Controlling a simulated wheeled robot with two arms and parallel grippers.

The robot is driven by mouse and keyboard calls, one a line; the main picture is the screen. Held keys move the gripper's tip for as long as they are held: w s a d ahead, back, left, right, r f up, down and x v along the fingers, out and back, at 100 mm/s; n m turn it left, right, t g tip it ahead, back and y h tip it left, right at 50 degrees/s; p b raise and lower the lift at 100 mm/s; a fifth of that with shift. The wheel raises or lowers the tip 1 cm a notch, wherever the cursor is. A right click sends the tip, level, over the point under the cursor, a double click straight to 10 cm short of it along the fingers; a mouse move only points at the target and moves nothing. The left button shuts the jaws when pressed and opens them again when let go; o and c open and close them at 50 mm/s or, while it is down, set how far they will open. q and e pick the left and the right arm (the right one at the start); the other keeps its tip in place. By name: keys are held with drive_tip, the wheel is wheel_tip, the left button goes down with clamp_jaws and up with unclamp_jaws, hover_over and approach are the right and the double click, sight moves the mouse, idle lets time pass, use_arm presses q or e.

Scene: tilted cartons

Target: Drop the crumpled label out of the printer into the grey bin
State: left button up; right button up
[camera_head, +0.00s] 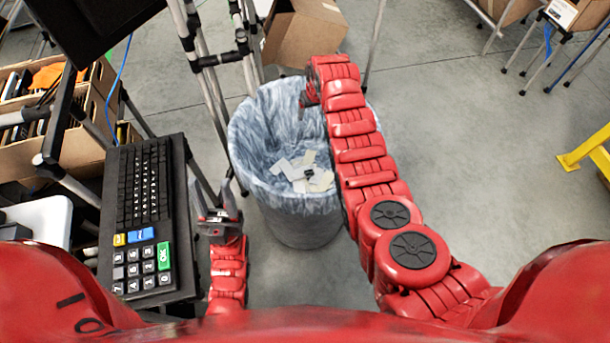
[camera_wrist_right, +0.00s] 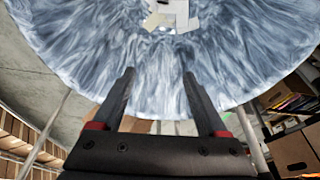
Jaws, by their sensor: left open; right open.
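The grey bin (camera_head: 245,128) stands on the floor at the centre, with a streaky blue-grey lining. Several pale paper pieces (camera_head: 300,172) lie at its bottom; they also show at the top of the right wrist view (camera_wrist_right: 168,18). I cannot tell whether the crumpled label is among them. My right gripper (camera_head: 303,100) is over the bin's far part. In the right wrist view its two fingers (camera_wrist_right: 160,98) are apart with nothing between them, the bin's lining (camera_wrist_right: 80,55) beyond. My left gripper (camera_head: 215,190) is open and empty, left of the bin. I cannot clearly identify the printer.
A black keyboard (camera_head: 146,200) on a stand is at the left, with a white device (camera_head: 40,218) beside it. Cartons with goods (camera_head: 70,120) stand further left. An open carton (camera_head: 303,35) and metal poles are behind the bin. Floor at the right is clear up to a yellow frame (camera_head: 585,152).

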drive_tip(key=p+v, duration=0.3)
drive_tip(key=v, duration=1.3)
drive_tip(key=shift+r, duration=0.2)
drive_tip(key=shift+s, duration=0.1)
